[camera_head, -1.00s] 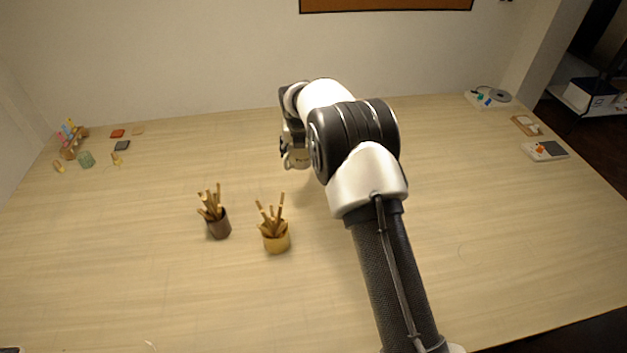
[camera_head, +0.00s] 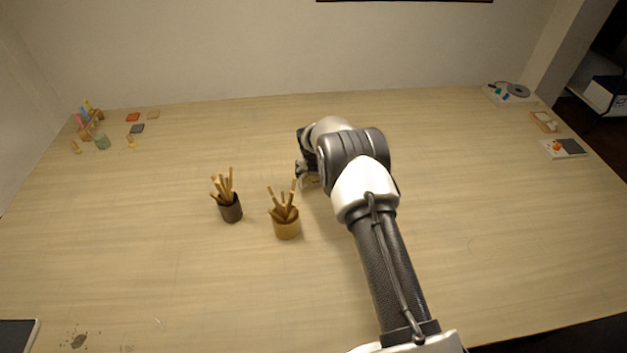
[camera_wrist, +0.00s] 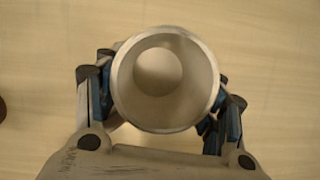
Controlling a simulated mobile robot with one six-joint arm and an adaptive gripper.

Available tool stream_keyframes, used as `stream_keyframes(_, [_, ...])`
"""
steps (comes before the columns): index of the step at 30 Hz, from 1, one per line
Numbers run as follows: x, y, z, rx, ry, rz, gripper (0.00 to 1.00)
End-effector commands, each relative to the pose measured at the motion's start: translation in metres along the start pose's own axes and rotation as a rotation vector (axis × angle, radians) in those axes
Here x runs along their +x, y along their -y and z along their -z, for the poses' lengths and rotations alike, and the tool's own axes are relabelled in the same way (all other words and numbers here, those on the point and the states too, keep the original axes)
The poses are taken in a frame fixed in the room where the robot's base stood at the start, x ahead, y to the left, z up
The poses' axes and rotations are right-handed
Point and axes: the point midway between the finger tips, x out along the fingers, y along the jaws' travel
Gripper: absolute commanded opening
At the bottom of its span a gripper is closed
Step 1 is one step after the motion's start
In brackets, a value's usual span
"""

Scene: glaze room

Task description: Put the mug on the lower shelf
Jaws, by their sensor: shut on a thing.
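The mug (camera_wrist: 205,72) is pale grey and round. In the wrist view I look down into its open, empty inside. My gripper (camera_wrist: 163,100) is shut on it, with one blue-padded finger on each side of its wall. Wooden tabletop shows around the mug; I cannot tell how high it is above the table. In the head view my gripper (camera_head: 303,172) is mostly hidden behind my own wrist, beyond the brush pots, and the mug is barely visible there. I cannot make out the lower shelf of the task for certain.
Two pots of brushes, one dark (camera_head: 231,209) and one yellow (camera_head: 287,226), stand just left and in front of my gripper. Small items sit at the far left and far right of the table (camera_head: 480,240). A dark rack (camera_head: 605,92) stands beyond the right edge.

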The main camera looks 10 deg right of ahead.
Motion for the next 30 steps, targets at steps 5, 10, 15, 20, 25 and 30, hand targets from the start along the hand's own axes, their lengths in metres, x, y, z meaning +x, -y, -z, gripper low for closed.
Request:
stream_keyframes(5, [0.026,0.0,0.012,-0.001,-0.003,0.001,0.31])
stream_keyframes(10, [0.034,0.0,0.014,0.0,0.001,0.0,0.31])
stream_keyframes(15, [0.034,0.0,0.014,0.0,-0.001,0.001,0.31])
stream_keyframes(20, [0.037,0.0,0.017,0.0,-0.003,0.001,0.64])
stream_keyframes(25, [0.037,0.001,0.016,0.0,-0.003,0.001,0.76])
stream_keyframes(30, [0.036,0.0,0.016,0.0,-0.003,0.001,0.83])
